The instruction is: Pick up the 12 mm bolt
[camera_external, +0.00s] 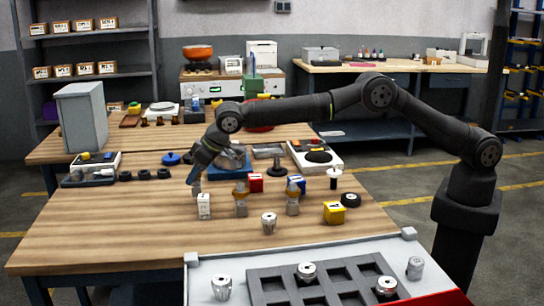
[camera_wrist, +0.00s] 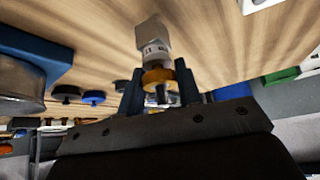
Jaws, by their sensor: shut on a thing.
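In the wrist view my gripper (camera_wrist: 159,88) is shut on a piece with a brass-coloured collar (camera_wrist: 158,75) and a darker metal stem. I cannot read any size on it, so I cannot confirm it is the 12 mm bolt. A white block (camera_wrist: 152,38) with small dark marks shows just beyond the collar; whether they are joined is unclear. In the external view my gripper (camera_external: 195,184) points down at the left of the row, right by the white block (camera_external: 204,207). The held piece is mostly hidden there.
Two brass-topped grey pieces (camera_external: 240,200) (camera_external: 293,198) stand to the right. Red (camera_external: 255,183), blue (camera_external: 297,182) and yellow (camera_external: 334,213) blocks are close by. A metal piece (camera_external: 269,222) stands in front. A grey compartment tray (camera_external: 320,284) lies nearest. The left front tabletop is clear.

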